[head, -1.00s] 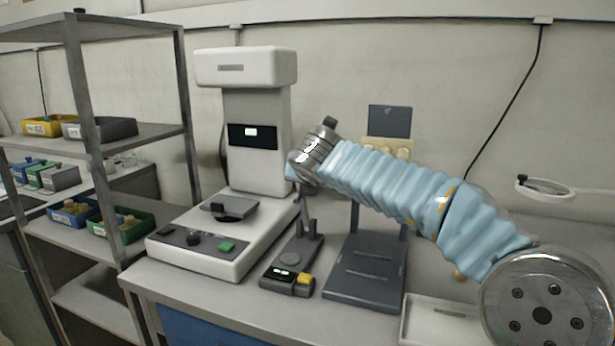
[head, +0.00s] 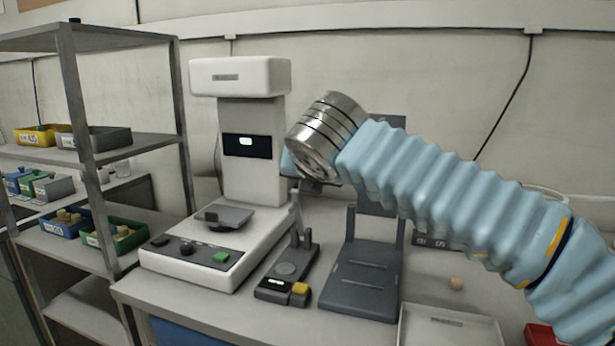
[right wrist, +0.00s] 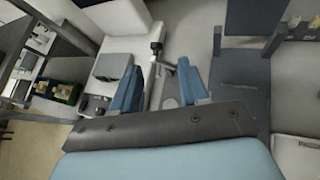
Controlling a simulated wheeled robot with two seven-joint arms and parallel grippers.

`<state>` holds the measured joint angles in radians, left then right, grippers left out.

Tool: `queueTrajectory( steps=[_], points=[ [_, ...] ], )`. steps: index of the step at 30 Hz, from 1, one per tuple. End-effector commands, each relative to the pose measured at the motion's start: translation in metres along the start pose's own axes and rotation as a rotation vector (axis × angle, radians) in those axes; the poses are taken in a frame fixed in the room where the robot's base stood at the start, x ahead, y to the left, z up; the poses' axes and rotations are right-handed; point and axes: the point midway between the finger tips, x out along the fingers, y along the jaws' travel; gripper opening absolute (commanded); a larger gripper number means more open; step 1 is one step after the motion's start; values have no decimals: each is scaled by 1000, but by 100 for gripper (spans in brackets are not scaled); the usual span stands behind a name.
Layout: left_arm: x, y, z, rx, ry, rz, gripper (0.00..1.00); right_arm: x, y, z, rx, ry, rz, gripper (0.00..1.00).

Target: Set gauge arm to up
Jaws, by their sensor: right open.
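The gauge (head: 287,270) is a small dark unit on the bench, with a round pad, a lit display and a yellow button at its front. Its upright post (head: 296,215) rises at the back, and its upper part is hidden behind my right wrist. In the right wrist view the gauge's round pad (right wrist: 170,103) and post (right wrist: 157,45) show between the fingers. I cannot tell the gauge arm's exact position. My right gripper (right wrist: 158,88) is open and empty, with blue fingers spread above the gauge. My left gripper is out of view.
A white instrument (head: 255,150) with a tall column stands left of the gauge. A dark stand (head: 360,285) is close on its right. A white tray (head: 402,325) lies at the front right. A grey shelf rack (head: 120,152) with bins stands at the left.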

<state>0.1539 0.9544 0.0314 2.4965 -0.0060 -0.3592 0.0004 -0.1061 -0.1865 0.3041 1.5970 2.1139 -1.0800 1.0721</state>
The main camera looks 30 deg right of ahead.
Motion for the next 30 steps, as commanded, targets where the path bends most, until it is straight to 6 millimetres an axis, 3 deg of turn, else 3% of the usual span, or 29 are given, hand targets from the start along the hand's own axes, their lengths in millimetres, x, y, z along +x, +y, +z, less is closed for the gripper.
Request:
queueTrajectory(
  steps=[4,8,11,13,15,18,21,25,30],
  points=[
    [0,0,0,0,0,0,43,0,0,0,0,0,0,44],
    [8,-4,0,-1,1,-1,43,9,-2,-14,-70,0,-31,26],
    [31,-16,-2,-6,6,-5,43,31,-6,-55,-344,-11,-151,10],
    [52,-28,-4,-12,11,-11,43,46,-7,-88,-638,-43,-288,0],
    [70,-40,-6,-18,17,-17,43,51,-2,-113,-938,-101,-442,0],
    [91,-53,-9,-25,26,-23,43,41,16,-138,-1282,-214,-661,0],
    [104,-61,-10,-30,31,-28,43,22,36,-155,-1489,-325,-843,0],
    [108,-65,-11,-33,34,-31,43,4,50,-163,-1595,-405,-974,0],
    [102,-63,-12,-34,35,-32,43,8,49,-148,-1605,-413,-997,0]
  ],
)
